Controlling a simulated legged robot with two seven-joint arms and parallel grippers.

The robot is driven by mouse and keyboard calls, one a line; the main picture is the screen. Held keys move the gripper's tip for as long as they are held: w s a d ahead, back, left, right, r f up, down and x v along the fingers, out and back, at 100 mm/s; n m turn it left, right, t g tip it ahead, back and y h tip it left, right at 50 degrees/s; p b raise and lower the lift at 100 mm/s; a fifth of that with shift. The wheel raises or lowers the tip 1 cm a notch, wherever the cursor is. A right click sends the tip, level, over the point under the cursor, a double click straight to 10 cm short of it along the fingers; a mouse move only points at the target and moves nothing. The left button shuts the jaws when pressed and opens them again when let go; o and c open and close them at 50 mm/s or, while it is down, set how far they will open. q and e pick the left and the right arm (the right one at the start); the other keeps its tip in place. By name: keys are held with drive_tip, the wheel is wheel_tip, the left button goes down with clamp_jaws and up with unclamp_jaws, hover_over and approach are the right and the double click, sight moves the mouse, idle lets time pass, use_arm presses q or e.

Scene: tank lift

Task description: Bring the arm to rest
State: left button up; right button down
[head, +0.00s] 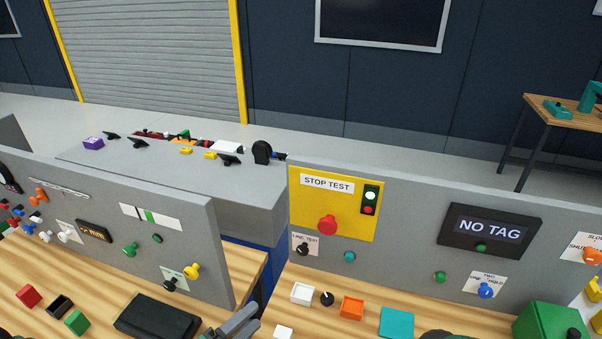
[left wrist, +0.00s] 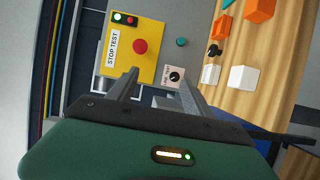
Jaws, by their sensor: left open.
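My left gripper (head: 243,322) shows at the bottom of the head view, in front of the gap between two grey panels. In the left wrist view its two grey fingers (left wrist: 158,84) stand apart with nothing between them. They point toward the yellow STOP TEST plate (left wrist: 118,60), which carries a red button (left wrist: 140,46). In the head view the plate (head: 350,205) is on the right panel, with the red button (head: 327,225) and a small red and green light box (head: 370,200).
Wooden benches (head: 262,290) run below the grey panels. Near the left gripper lie a black tray (head: 157,317), a white box (head: 301,293), an orange box (head: 351,307) and a teal square (head: 396,322). A NO TAG display (head: 489,230) is on the right panel.

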use_arm(q)
drive_tip(key=s+a+f+m+g+y+b, duration=0.1)
drive_tip(key=a+f+m+g+y+b, duration=0.1)
drive_tip(key=a+f+m+g+y, duration=0.3)
drive_tip(key=s+a+f+m+g+y+b, duration=0.1)
drive_tip(key=f+m+g+y, duration=0.15)
drive_tip(key=f, duration=0.55)
drive_tip(key=s+a+r+m+g+y+b, duration=0.1)
drive_tip(key=s+r+m+g+y+b, duration=0.1)
drive_tip(key=s, duration=0.7)
wheel_tip(320, 180, up, 3)
drive_tip(key=shift+s+a+r+g+y+b, duration=0.1)
drive_tip(key=shift+s+a+g+y+b, duration=0.2)
drive_tip(key=shift+g+y+b, duration=0.55)
drive_tip(key=shift+m, duration=0.25)
